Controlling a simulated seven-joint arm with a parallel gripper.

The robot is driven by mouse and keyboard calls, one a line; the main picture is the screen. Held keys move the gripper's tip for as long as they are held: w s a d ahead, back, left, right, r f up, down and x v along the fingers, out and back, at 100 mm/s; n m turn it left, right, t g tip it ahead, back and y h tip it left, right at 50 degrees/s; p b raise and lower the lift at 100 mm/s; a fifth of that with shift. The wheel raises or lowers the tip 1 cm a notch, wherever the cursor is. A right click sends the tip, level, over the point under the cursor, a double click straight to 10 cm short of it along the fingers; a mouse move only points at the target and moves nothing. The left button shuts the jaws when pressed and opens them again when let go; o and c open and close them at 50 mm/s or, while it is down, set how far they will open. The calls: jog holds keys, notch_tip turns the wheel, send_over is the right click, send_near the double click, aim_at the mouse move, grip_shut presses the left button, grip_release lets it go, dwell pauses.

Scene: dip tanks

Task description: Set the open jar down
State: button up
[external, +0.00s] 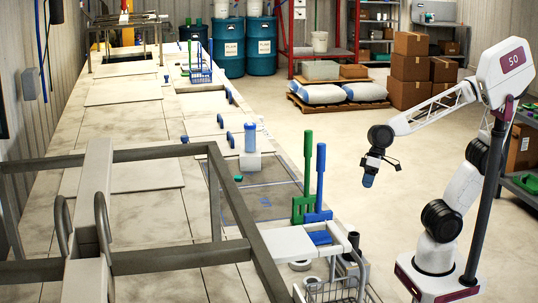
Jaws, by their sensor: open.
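My gripper (368,181) hangs pointing down above the open floor, to the right of the long bench. It is small in this view, with a blue part at its tip. It looks open, and I cannot make out anything held in it. A blue upright cylinder (250,138) stands on a white block (250,163) on the bench, well to the left of my gripper. It may be the jar, but I cannot tell whether its top is open. No other clear jar shows.
The pale bench (120,205) has flat covers and a grey mat (262,200). A green paddle (306,185) and a blue paddle (320,190) stand upright between the mat and my arm. A grey metal frame (240,220) crosses the foreground. Blue drums (262,46) and boxes (410,68) stand behind.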

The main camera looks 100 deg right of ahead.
jog(key=s+d+f+n+g+h, duration=0.1)
jog(key=s+n, duration=0.4)
jog(key=s, duration=0.5)
notch_tip(320, 180, down, 2)
jog(key=shift+f+h, duration=0.1)
jog(key=shift+h, duration=0.8)
